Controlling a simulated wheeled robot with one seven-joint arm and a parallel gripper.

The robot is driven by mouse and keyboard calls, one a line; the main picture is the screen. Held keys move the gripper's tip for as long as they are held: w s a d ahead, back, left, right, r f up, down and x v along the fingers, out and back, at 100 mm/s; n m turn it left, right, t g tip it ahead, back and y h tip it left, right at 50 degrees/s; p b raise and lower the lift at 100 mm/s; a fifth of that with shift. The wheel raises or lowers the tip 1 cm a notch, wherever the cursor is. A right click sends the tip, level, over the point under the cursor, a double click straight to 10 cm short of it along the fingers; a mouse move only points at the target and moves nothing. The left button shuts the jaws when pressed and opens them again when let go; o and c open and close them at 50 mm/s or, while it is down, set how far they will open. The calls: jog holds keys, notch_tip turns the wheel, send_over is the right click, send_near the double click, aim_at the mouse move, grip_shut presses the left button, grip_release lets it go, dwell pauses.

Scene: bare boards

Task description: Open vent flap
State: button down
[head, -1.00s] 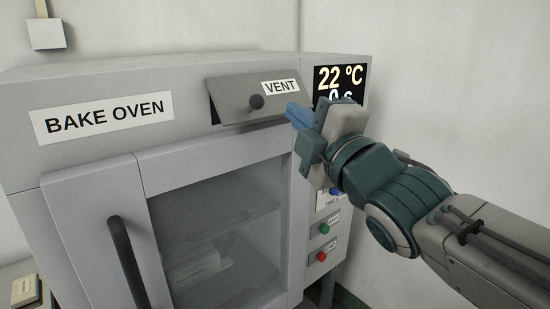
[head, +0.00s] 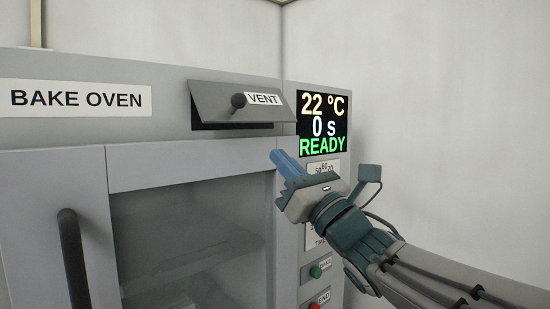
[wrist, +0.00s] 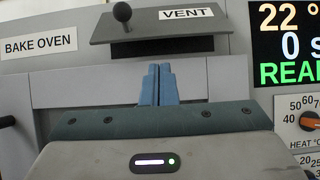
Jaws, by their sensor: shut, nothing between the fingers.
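The vent flap (head: 215,98) is a grey panel labelled VENT on the upper front of the bake oven (head: 50,130). It is tilted outward, with a dark gap showing beneath its lower edge. A dark round knob (head: 238,100) stands out from it. The flap also shows at the top of the wrist view (wrist: 150,25), with its knob (wrist: 122,12). My gripper (head: 274,156) has blue fingers that are shut together and empty. It is below and to the right of the flap, apart from it. In the wrist view the fingers (wrist: 158,84) point up below the flap.
The display (head: 321,122) reads 22 °C, 0 s, READY. Below it are dials, partly hidden by my gripper, a green button (head: 315,271) and a red button. The glass oven door (head: 190,230) is shut, with a dark handle (head: 74,258) at left. The wall at right is clear.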

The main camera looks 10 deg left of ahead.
jog(key=p+x, duration=0.1)
jog(key=x, duration=0.7)
jog(key=shift+a+r+p, duration=0.2)
jog(key=shift+a+p, duration=0.1)
jog(key=shift+p, duration=0.05)
jog(key=shift+w, duration=0.1)
